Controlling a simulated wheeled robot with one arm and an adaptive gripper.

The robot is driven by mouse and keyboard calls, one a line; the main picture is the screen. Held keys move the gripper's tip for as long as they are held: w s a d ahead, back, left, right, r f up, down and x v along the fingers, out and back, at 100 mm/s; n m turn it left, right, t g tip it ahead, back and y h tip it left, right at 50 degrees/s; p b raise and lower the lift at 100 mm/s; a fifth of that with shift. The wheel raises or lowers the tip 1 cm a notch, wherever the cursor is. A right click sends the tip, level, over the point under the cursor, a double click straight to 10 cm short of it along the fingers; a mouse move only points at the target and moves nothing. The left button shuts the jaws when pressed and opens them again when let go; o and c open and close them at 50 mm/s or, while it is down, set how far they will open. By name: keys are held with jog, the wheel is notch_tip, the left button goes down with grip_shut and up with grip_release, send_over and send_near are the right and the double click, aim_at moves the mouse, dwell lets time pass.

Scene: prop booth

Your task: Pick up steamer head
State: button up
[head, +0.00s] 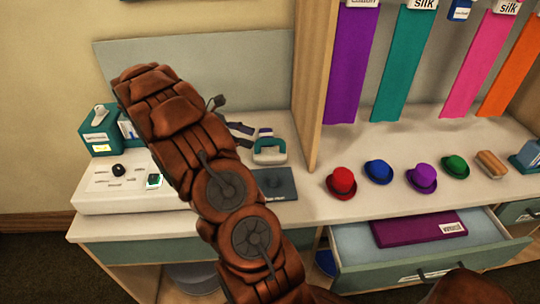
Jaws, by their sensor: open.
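A small white and teal piece with an arched handle (268,150), which looks like the steamer head, stands on the counter behind a dark flat pad (284,188). My gripper (240,129) is partly hidden behind my arm. Its dark fingers show just left of the white and teal piece, open and holding nothing that I can see. Whether they touch the piece is not clear.
Red (341,183), blue, purple and green hats line the counter on the right. Below them a drawer (420,252) stands open with a purple item inside. A white panel (105,192) and a teal box (99,131) are at left. A wooden upright (315,80) rises behind the pad.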

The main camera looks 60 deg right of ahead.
aim_at(266, 139)
jog(key=shift+w+d+f, duration=0.15)
jog(key=shift+d+f, duration=0.35)
jog(key=shift+d, duration=0.25)
jog(key=shift+x, duration=1.25)
jog(key=shift+d+r+p+x, duration=0.15)
jog(key=shift+p+x, duration=0.25)
jog(key=shift+x, duration=0.9)
jog(key=shift+d+r+p+x, duration=0.15)
jog(key=shift+p+x, duration=0.2)
jog(key=shift+x, duration=0.95)
grip_shut()
